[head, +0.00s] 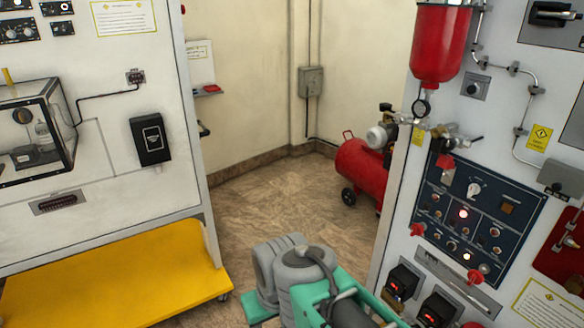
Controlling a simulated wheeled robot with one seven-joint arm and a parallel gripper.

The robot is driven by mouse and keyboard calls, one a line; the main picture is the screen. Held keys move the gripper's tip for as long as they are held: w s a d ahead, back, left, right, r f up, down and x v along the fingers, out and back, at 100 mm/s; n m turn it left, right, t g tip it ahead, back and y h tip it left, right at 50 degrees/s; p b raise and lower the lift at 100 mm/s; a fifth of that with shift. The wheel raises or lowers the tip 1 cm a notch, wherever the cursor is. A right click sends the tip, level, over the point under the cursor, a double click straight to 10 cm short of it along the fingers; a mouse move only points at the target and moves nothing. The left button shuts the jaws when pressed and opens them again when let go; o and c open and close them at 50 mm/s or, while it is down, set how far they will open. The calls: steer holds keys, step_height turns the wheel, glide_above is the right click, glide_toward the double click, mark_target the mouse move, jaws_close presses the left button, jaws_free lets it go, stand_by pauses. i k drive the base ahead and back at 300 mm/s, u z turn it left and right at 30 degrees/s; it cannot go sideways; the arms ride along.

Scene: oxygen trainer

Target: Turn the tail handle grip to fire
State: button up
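I cannot make out a part labelled as the tail handle grip, and no "fire" marking is readable. On the right cabinet, a red bottle (439,45) hangs upright with a small round gauge (421,108) below it. Under it is a metal valve fitting with a dark lever (467,142). A dark blue control panel (480,213) carries a pale rotary knob (474,189), small switches and lit indicators. My grey and green arm shows at the bottom centre, apart from the panel. My gripper's fingers are not visible.
A red air compressor (362,170) stands on the floor behind the right cabinet. At left, a white cabinet (150,70) has a yellow base (120,280) and a clear box (32,130). Tiled floor (270,200) lies open between the cabinets.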

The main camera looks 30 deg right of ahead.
mark_target(472, 279)
steer(key=z, duration=1.65)
steer(key=k, duration=1.3)
steer(key=u, duration=0.7)
steer(key=i, duration=0.65)
steer(key=u, duration=0.35)
